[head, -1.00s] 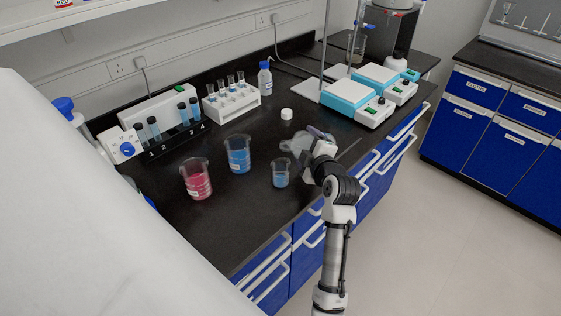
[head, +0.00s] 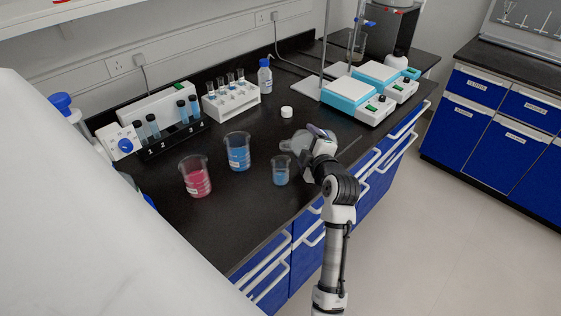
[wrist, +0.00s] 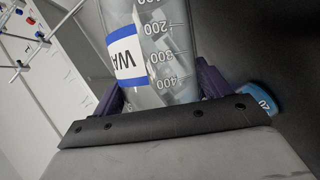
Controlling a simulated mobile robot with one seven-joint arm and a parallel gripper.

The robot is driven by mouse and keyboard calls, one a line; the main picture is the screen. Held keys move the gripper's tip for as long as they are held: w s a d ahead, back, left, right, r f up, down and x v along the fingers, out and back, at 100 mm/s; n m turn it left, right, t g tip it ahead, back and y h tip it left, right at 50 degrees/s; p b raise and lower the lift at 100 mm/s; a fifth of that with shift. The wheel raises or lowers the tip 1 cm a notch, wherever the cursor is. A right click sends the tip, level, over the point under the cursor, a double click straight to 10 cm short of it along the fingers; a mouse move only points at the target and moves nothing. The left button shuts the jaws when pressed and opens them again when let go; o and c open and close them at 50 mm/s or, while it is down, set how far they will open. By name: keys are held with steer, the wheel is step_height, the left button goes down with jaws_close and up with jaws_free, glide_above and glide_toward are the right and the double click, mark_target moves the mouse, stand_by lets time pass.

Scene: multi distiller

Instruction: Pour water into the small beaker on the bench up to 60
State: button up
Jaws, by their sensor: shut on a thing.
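The small beaker (head: 281,173) stands upright near the bench's front edge, with blue-looking liquid in its lower part. My gripper (head: 309,147) is just above and to the right of it. It is shut on a clear graduated water vessel (head: 290,146), which lies tilted over toward the small beaker. In the wrist view the vessel (wrist: 160,55) sits between the fingers, with a label starting "WA" and marks from 100 to 400. Part of the small beaker (wrist: 262,101), with a "20" mark, shows beside the right finger. The liquid's exact level is too small to read.
A larger blue-liquid beaker (head: 237,152) and a pink-liquid beaker (head: 195,177) stand to the left. Behind are a white cap (head: 287,112), a tube rack (head: 231,101), a wash bottle (head: 265,77) and hotplate stirrers (head: 357,101). The bench between them is clear.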

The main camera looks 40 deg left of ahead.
steer(key=shift+w+f+n+b, duration=0.15)
steer(key=shift+n+b, duration=0.25)
steer(key=shift+b, duration=0.4)
stand_by(0.9)
steer(key=shift+r+n+t+y+b, duration=0.3)
steer(key=shift+r+n+t+b, duration=0.65)
steer(key=shift+b, duration=1.55)
stand_by(2.5)
